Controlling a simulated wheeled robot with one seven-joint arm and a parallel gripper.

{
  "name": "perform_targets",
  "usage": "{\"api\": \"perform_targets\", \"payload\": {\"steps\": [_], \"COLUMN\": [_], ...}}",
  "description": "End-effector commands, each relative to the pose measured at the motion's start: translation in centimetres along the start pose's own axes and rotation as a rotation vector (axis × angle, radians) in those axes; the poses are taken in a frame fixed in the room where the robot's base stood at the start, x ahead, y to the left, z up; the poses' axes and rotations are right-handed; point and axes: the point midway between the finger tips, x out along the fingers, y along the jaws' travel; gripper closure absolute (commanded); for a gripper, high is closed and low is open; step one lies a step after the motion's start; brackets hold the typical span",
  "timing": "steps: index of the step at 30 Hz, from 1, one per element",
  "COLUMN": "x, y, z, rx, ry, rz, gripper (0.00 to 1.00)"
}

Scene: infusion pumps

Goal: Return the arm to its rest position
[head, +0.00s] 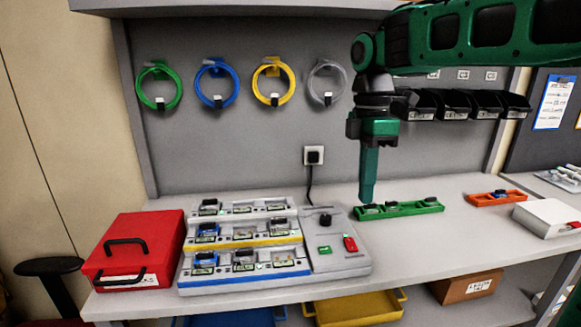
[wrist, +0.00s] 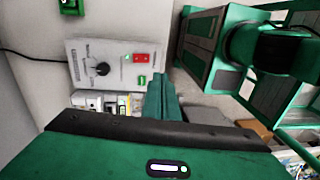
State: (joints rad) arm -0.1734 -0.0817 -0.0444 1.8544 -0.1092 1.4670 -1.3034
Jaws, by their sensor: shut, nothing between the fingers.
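My green arm reaches in from the upper right in the head view. My gripper (head: 368,200) points straight down with its fingers together and nothing between them. Its tip appears just above or beside the left end of a green tray (head: 425,208) that holds small dark parts; I cannot tell if they touch. In the wrist view the shut green fingers of my gripper (wrist: 160,80) show at the middle, with the grey control box (wrist: 85,55) beyond them.
The tiered pump rack (head: 240,238) stands left of the grey control box (head: 340,262). A red case (head: 135,245) is at the far left. An orange tray (head: 490,198) and a white box (head: 545,215) lie at the right. Black bins (head: 455,104) hang on the back wall.

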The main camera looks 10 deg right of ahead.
Motion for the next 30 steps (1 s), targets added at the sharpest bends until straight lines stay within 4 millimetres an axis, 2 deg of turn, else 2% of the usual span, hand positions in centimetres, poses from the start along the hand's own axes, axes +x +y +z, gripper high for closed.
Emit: {"api": "perform_targets", "payload": {"steps": [2,5,9,15,18,22,25,30], "x": [0.7,2.3,5.9,11.8,14.4,16.8,17.7,17.9], "y": [-0.7,-2.4,-6.3,-12.9,-15.9,-18.5,-19.5,-19.7], "z": [1.4,4.4,9.5,15.1,16.7,17.8,17.9,18.0], "rx": [0.101,0.348,0.821,1.487,1.753,1.985,2.071,2.1], "ry": [0.006,0.021,0.05,0.088,0.102,0.115,0.119,0.12], "rz": [0.003,0.016,0.032,0.045,0.048,0.052,0.052,0.054], "gripper": [1.0,1.0,1.0,1.0,1.0,1.0,1.0,1.0]}}
